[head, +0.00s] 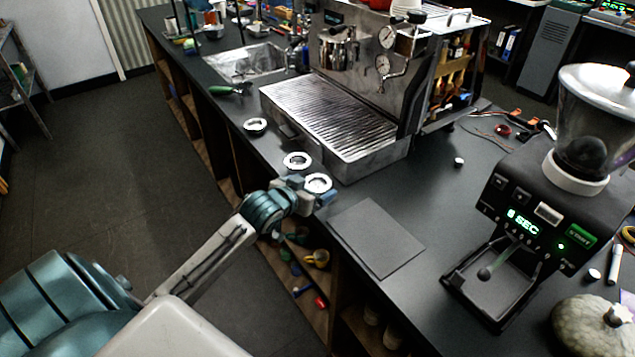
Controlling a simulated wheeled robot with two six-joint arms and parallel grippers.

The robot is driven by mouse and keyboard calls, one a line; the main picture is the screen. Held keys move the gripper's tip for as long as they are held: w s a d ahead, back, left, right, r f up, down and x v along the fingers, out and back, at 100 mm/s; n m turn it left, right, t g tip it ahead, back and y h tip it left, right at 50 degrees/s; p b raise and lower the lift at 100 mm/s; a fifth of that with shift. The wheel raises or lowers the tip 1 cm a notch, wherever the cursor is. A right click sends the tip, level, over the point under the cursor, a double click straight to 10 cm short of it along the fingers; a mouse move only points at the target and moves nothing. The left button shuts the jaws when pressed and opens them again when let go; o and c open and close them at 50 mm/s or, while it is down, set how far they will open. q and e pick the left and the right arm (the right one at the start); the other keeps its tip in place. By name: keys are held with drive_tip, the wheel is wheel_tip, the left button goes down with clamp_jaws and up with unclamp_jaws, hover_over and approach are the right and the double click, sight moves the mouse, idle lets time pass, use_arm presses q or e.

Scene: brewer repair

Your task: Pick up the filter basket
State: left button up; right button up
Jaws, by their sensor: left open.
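Several small round metal ring-shaped parts lie in a row on the dark counter in front of the espresso machine. The nearest one (318,182), with a pale rim and open centre, looks like the filter basket. My left gripper (316,190) is open right at this part, with its fingers close around or over it. I cannot tell whether they touch it. A second ring (297,160) lies just behind it, and a third, darker one (255,125) is farther left. My right gripper is not in view.
The espresso machine's drip tray (325,115) stands just behind the rings. A dark flat mat (376,238) lies to the right of my gripper. A grinder (540,200) stands at the right. A green-handled tool (228,90) lies near the sink (243,62).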

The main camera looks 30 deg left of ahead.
use_arm(q)
drive_tip(key=shift+w+f, duration=0.15)
drive_tip(key=shift+w, duration=0.25)
drive_tip(key=shift+s, duration=0.1)
drive_tip(key=shift+c, duration=0.5)
drive_tip(key=c, duration=0.9)
